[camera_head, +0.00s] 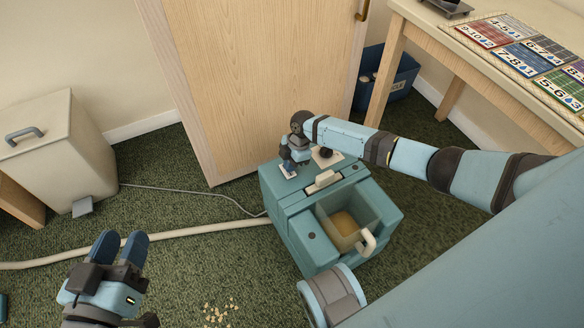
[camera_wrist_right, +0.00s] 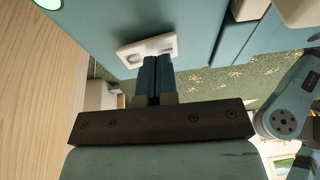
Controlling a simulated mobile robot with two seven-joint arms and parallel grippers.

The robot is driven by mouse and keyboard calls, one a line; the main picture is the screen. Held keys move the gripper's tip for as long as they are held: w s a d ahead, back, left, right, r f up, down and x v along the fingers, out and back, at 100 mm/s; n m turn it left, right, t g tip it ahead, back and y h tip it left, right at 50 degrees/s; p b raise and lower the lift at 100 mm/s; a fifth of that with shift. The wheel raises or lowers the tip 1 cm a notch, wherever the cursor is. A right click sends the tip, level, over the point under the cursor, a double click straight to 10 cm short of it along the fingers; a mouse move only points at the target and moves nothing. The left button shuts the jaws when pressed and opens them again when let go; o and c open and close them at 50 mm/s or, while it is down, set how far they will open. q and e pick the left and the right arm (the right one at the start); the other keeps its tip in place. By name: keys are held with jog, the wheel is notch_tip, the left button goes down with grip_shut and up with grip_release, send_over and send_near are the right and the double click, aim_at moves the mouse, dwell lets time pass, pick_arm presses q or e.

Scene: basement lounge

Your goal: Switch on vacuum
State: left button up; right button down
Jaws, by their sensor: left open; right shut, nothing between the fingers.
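The vacuum (camera_head: 289,213) is a boxy teal machine on the carpet, with a cream handle and an open-topped bin on its front. In the right wrist view the switch plate (camera_wrist_right: 147,50) has a rocker-like recess. My right gripper (camera_head: 287,166) is shut and empty, its fingertips (camera_wrist_right: 157,60) at the edge of the plate; I cannot tell whether they touch it. My left gripper (camera_head: 121,247) is open and empty above the carpet at lower left.
A cream hose (camera_head: 190,231) and a grey cord (camera_head: 190,190) run left from the vacuum. A wooden cabinet (camera_head: 255,80) stands behind it. A cream pedal bin (camera_head: 58,150) is at left, a table (camera_head: 480,60) at right. Crumbs (camera_head: 217,313) lie on the carpet.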

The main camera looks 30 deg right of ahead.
pick_arm(q)
jog(key=shift+r, duration=0.2)
notch_tip(320, 180, up, 6)
jog(key=n+t+p, duration=0.1)
jog(key=t+p, duration=0.1)
jog(key=p, duration=0.3)
jog(key=shift+s+a+r+p, duration=0.15)
jog(key=shift+s+r+p, duration=0.05)
jog(key=shift+s+p, duration=0.15)
pick_arm(e)
jog(key=v, duration=1.4)
jog(key=shift+a+f, duration=0.1)
jog(key=shift+f, duration=0.05)
